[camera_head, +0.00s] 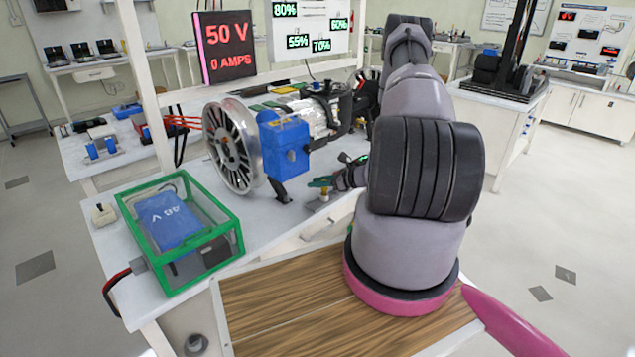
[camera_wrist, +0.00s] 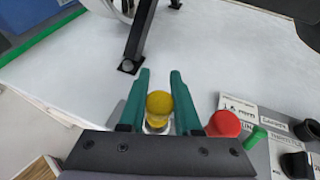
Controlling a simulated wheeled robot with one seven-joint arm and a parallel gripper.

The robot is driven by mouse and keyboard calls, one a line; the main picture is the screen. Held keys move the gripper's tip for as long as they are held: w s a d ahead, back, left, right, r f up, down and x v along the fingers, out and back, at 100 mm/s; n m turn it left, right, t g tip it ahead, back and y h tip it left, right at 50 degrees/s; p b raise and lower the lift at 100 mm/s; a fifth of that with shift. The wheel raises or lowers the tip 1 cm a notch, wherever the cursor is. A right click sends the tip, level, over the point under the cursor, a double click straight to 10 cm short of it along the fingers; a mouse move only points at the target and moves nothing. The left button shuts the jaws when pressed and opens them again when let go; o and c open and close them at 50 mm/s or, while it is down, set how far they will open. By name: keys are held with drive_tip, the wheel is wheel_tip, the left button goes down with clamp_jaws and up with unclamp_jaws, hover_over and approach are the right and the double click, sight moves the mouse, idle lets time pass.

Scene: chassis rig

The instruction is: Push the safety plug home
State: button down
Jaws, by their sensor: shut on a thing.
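A yellow round-topped knob (camera_wrist: 159,103), which looks like the safety plug, stands between the teal fingers of my gripper (camera_wrist: 160,76) in the wrist view. My gripper is shut on it. A pale, shiny collar shows just below the knob. The fingers and gripper body hide its lower part, so I cannot tell how deep it sits. In the head view my gripper (camera_head: 322,183) is low over the front of the white bench (camera_head: 262,218), right of the blue box on the wheel rig.
A red button (camera_wrist: 224,123) and a green knob (camera_wrist: 257,137) stand close right of my gripper on a labelled panel. A black rig foot (camera_wrist: 128,67) is ahead. The spoked wheel (camera_head: 230,146) and green-framed battery case (camera_head: 180,230) are to the left.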

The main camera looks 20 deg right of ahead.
drive_tip(key=shift+f, duration=0.85)
idle(0.3)
drive_tip(key=c, duration=0.5)
unclamp_jaws()
drive_tip(key=v, duration=1)
drive_tip(key=shift+s+d+r, duration=0.2)
drive_tip(key=shift+s+d, duration=0.05)
drive_tip(key=shift+s, duration=0.05)
